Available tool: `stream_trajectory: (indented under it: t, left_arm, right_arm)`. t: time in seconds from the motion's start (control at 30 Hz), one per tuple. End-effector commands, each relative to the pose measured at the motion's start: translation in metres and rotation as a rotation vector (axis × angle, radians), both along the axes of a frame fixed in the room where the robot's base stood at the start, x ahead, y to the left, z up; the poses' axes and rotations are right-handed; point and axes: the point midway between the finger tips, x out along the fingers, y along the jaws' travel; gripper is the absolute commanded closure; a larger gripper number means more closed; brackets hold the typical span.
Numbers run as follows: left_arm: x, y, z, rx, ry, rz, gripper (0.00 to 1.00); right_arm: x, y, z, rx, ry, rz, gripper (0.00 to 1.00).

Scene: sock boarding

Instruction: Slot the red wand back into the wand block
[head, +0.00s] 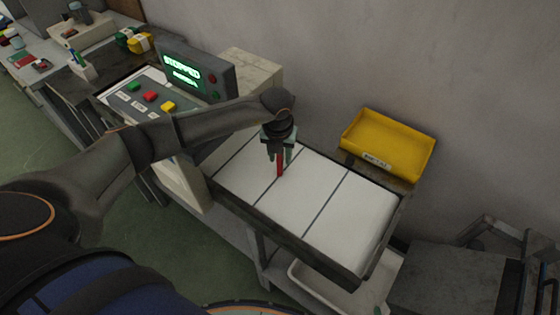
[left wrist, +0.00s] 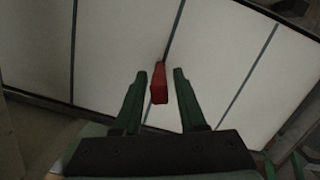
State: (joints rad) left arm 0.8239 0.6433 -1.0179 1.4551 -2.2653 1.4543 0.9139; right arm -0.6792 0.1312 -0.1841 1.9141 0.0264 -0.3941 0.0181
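The red wand (head: 280,164) is at the white belt, below my left gripper (head: 277,153). In the left wrist view the red wand (left wrist: 158,86) shows between the two green fingers of my left gripper (left wrist: 160,73). A clear gap shows on its right side and a narrower one on its left, so the fingers are open around it. I cannot tell whether its lower end touches the belt. A small pale holder with blue and green sticks (head: 82,67) at the upper left looks like the wand block.
The white belt (head: 325,222) has dark cross lines and is otherwise clear. A control panel (head: 195,75) reading "STOPPED" stands left of it, by colored buttons (head: 151,96). A yellow bin (head: 388,143) is behind the belt. A pale tray (head: 325,285) sits below.

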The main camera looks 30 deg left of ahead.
Motion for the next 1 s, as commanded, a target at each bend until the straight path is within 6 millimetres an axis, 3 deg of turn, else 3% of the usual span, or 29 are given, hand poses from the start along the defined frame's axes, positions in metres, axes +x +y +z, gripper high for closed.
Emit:
stream_trajectory:
  t: [0.03,0.33,1.0]
  left_arm:
    - [0.0000,0.0001,0.0003,0.000,0.000,0.000,0.66]
    - [0.0001,0.0002,0.0005,0.000,0.000,0.001,1.00]
    - [0.0007,0.0001,0.0060,-0.001,-0.002,0.001,1.00]
  right_arm:
    - [0.0000,0.0000,0.0000,0.000,0.000,0.000,0.03]
    - [0.0000,0.0000,0.0000,0.000,0.000,0.000,0.03]
    - [0.0001,0.0000,-0.0003,0.000,0.000,0.000,0.03]
